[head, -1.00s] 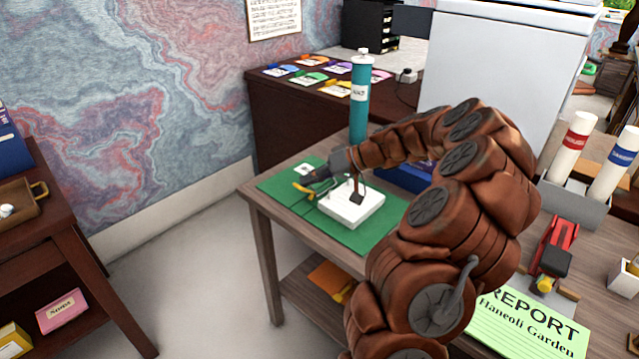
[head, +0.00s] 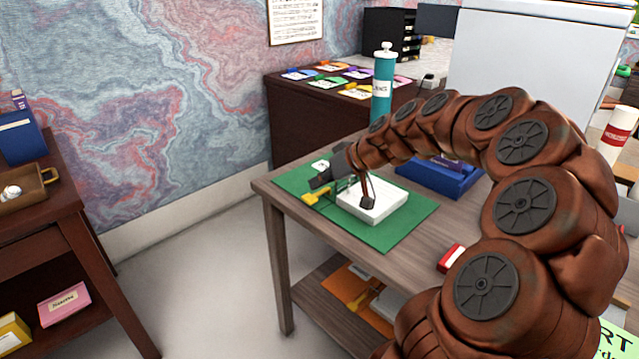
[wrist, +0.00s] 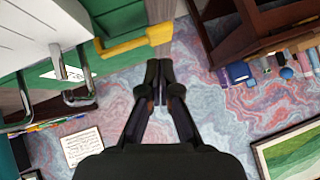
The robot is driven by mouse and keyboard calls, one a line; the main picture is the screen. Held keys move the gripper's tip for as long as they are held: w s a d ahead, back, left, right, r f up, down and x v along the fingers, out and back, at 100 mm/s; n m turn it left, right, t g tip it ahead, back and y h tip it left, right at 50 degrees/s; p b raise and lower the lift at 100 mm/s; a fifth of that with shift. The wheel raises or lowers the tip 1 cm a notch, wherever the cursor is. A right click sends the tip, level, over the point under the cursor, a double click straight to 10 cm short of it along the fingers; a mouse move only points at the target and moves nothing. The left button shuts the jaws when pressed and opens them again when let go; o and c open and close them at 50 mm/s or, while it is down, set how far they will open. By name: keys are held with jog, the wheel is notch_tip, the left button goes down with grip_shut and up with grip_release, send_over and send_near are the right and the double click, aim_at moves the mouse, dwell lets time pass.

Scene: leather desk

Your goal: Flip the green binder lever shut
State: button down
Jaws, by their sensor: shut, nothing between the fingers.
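The green binder (head: 409,232) lies spread open on the wooden desk, with a white paper block (head: 385,208) on it. Its yellow lever (head: 316,197) sticks out at the left of the paper block. In the wrist view the yellow lever (wrist: 135,43) lies just beyond and left of my fingertips, beside the metal rings (wrist: 74,75). My gripper (head: 318,183) is over the binder's left part, close to the lever. In the wrist view my gripper (wrist: 158,66) has its fingertips together and empty. I cannot tell whether they touch the lever. My arm hides part of the binder.
A teal cylinder (head: 383,90) stands behind the binder. A blue tray (head: 440,178) is to its right, and a red item (head: 451,258) lies nearer on the desk. A dark cabinet (head: 300,130) stands behind. The floor left of the desk is clear.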

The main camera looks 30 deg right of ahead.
jog(key=shift+d, duration=0.2)
jog(key=shift+w+d+b, duration=0.15)
jog(key=shift+d+b, duration=0.15)
jog(key=shift+d, duration=0.25)
jog(key=shift+r, duration=0.1)
jog(key=shift+r, duration=0.5)
jog(key=s+d+r+p, duration=0.1)
jog(key=s+r, duration=0.6)
jog(key=r, duration=0.3)
jog(key=shift+d, duration=0.2)
jog(key=shift+a, duration=0.1)
